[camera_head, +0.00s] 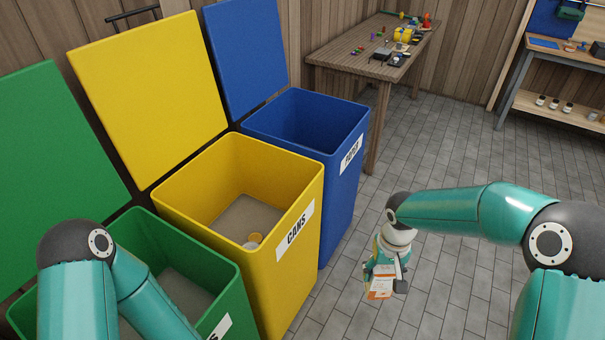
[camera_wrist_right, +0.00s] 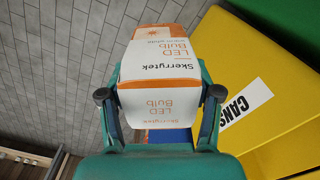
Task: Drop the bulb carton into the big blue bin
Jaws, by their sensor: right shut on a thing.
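The bulb carton, white and orange with "LED Bulb" print, is in my right gripper (camera_head: 384,273). In the right wrist view the carton (camera_wrist_right: 161,72) sits between the two fingers of the right gripper (camera_wrist_right: 160,100). In the head view the carton (camera_head: 380,288) hangs above the floor, to the right of the bins. The big blue bin (camera_head: 340,185) stands at the back of the row with its lid up, labelled "PAPER". The carton is in front of and to the right of it, apart from it. My left arm is at the lower left; its gripper is not visible.
A yellow bin (camera_head: 290,262) labelled "CANS" stands open with small items inside. A green bin (camera_head: 225,275) stands open in front of it. A wooden workbench (camera_head: 345,55) with small objects is behind the blue bin. The tiled floor (camera_head: 450,280) at right is clear.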

